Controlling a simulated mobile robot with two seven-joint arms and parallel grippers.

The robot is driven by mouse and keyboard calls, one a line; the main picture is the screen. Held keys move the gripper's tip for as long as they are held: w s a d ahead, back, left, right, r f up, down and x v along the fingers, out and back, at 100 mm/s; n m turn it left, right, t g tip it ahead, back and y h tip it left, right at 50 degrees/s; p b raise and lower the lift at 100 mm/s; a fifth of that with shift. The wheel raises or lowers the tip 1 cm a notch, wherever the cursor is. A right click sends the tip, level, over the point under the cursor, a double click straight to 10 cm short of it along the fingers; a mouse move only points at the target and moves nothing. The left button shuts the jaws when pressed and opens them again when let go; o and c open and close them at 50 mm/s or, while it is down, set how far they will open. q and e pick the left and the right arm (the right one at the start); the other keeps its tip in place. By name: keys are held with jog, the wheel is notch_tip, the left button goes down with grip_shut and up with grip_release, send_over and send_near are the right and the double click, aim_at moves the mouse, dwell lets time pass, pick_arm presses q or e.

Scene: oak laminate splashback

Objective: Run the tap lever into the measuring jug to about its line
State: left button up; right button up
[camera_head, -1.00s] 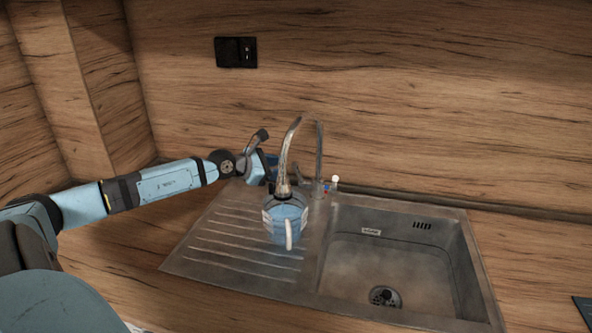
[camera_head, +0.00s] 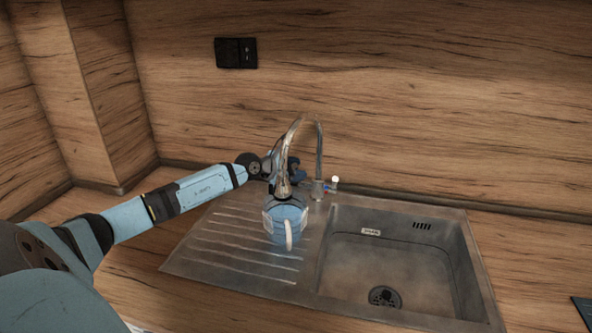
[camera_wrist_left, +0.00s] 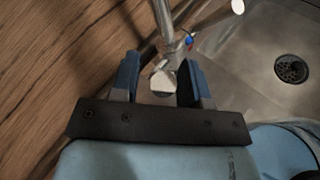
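The tap (camera_head: 319,155) is chrome, with a tall spout arching left. Its lever (camera_head: 334,182) has a white tip and stands to the right of the tap's base, by red and blue marks. It also shows in the left wrist view (camera_wrist_left: 237,7). The measuring jug (camera_head: 287,219), bluish with a pale handle, stands upright on the drainer under the spout's end. I cannot make out its line, its water level or any running water. My left gripper (camera_head: 296,170) is behind the spout, partly hidden. Its blue fingers (camera_wrist_left: 158,77) are apart, with the tap's base beyond them.
The steel sink basin (camera_head: 455,250) with a drain is right of the jug. The ribbed drainer (camera_head: 205,255) is clear to the left. The wooden splashback (camera_head: 420,110) rises close behind the tap, with a black socket (camera_head: 236,53) on it.

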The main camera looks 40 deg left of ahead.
pick_arm(q)
grip_shut()
jog(key=shift+w+a+r+g+p, duration=0.2)
jog(key=shift+w+r+g+p, duration=0.15)
jog(key=shift+r+p, duration=0.15)
jog(key=shift+w+a+f+n, duration=0.1)
jog(key=shift+w+n, duration=0.1)
jog(key=shift+n, duration=0.1)
jog(key=shift+o, duration=0.4)
grip_release()
jog(key=shift+f, duration=0.1)
jog(key=shift+s, duration=0.1)
